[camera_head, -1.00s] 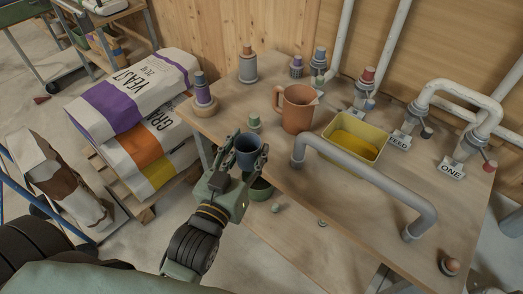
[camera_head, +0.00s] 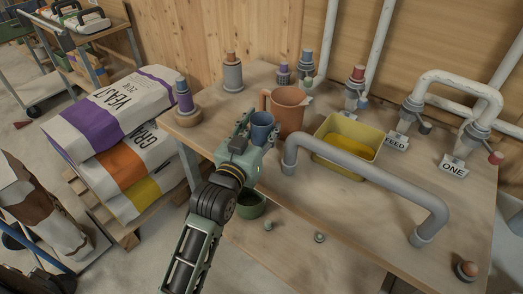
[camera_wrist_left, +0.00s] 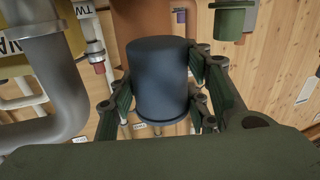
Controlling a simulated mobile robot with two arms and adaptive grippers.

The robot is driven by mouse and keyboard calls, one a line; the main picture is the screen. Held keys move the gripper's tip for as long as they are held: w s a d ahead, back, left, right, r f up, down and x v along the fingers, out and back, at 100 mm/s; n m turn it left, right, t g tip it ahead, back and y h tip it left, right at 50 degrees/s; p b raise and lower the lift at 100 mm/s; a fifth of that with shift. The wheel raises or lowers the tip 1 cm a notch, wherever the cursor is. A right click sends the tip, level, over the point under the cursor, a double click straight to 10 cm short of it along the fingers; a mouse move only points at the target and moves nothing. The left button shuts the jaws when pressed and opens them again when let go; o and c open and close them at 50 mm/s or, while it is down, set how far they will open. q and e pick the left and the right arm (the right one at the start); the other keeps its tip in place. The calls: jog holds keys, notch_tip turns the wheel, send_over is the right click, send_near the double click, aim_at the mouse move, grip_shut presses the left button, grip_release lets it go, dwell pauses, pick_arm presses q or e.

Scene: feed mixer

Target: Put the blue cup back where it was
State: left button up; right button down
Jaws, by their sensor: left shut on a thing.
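The blue cup (camera_head: 261,128) is between the fingers of my left gripper (camera_head: 250,130), which is shut on it. In the head view it is over the table, just in front of the orange-brown jug (camera_head: 288,110). In the left wrist view the cup (camera_wrist_left: 158,80) fills the middle, with the fingers (camera_wrist_left: 160,100) on both sides of it. Whether the cup's base touches the table cannot be told. My right gripper is not in view.
A grey bent pipe (camera_head: 365,175) arches over the table (camera_head: 340,220) to the right. Behind it is a yellow tray (camera_head: 368,145).

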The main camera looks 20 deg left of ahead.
pick_arm(q)
jog(key=shift+f, duration=2.95)
jog(key=shift+f, duration=0.15)
jog(key=o, duration=1.2)
jog(key=shift+o, duration=0.2)
jog(key=s+a+b, duration=0.1)
jog(key=s, duration=1.1)
jog(key=shift+r, duration=0.25)
